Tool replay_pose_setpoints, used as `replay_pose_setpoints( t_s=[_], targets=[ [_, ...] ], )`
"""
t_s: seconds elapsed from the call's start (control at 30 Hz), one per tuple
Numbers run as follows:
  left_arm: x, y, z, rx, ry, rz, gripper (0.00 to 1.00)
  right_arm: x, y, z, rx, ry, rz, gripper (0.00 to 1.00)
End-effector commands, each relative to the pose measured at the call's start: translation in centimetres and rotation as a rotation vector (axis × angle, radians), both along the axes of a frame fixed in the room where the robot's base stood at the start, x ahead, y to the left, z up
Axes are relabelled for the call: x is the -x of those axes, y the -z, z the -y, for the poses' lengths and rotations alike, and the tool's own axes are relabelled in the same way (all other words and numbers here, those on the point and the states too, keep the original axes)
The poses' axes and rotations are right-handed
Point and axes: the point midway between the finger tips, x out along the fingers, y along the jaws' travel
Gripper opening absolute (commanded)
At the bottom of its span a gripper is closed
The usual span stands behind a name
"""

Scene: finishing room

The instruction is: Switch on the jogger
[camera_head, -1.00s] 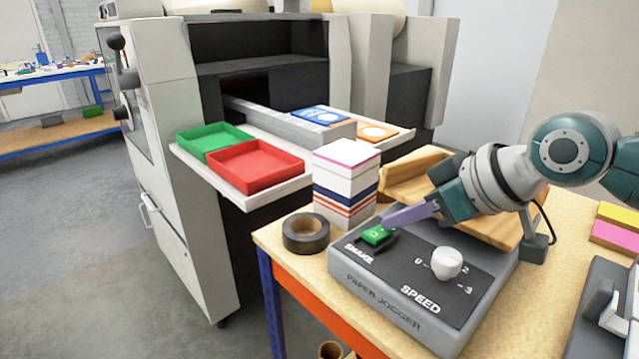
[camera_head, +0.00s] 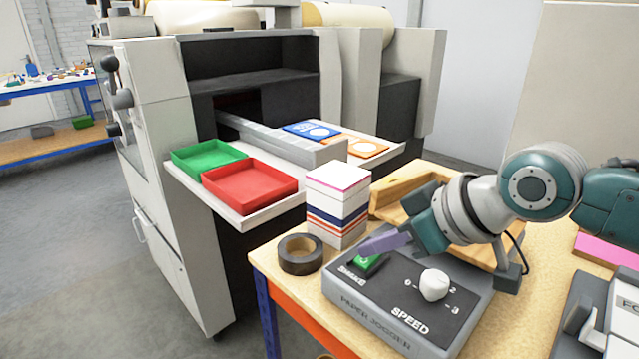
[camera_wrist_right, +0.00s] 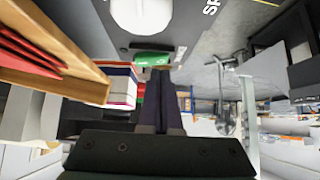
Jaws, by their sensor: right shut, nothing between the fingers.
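The paper jogger (camera_head: 345,295) is a grey box with a dark top panel on the wooden table. Its green rocker switch (camera_head: 368,264) sits by the SHAKE label; it also shows in the right wrist view (camera_wrist_right: 153,60). A white SPEED knob (camera_head: 434,285) stands to its right. My right gripper (camera_head: 364,247) is shut and empty, its purple fingers slanting down to the switch. The fingertips cover the switch's far edge; I cannot tell whether they touch it. Its on or off state is not clear. My left gripper is not in view.
A brown tape roll (camera_head: 300,254) and a stack of paper (camera_head: 338,205) stand beside the jogger. A wooden tray (camera_head: 400,196) lies behind it. The press holds a red tray (camera_head: 250,184) and a green tray (camera_head: 207,157). Pink paper (camera_head: 605,250) lies at right.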

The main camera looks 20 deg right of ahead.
Motion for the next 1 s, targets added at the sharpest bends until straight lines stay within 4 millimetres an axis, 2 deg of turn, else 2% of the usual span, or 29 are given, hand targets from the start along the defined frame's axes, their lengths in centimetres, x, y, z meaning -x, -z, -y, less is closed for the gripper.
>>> replay_pose_setpoints(
  t_s=[0.03, 0.13, 0.2, 0.4, 0.6, 0.8, 1.0],
  targets=[
    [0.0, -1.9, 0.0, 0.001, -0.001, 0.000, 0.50, -0.2, -1.9, -0.1, 0.000, 0.001, 0.004, 0.00],
    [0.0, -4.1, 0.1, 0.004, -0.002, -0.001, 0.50, -0.4, -4.1, -0.2, 0.001, 0.004, 0.010, 0.00],
    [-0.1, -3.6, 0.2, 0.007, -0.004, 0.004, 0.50, 0.7, -4.2, 0.2, 0.005, 0.002, 0.009, 0.00],
    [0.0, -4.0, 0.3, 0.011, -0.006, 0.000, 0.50, 3.5, -7.2, 1.1, 0.006, 0.002, 0.013, 0.00],
    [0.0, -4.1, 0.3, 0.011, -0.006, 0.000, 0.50, 5.6, -9.3, 1.8, 0.004, 0.005, 0.014, 0.00],
    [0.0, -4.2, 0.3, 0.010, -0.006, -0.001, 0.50, 6.3, -10.1, 1.9, 0.002, 0.004, 0.015, 0.00],
    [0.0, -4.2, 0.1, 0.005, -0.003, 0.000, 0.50, 6.3, -10.2, 1.9, 0.002, 0.006, 0.015, 0.00]
  ],
)
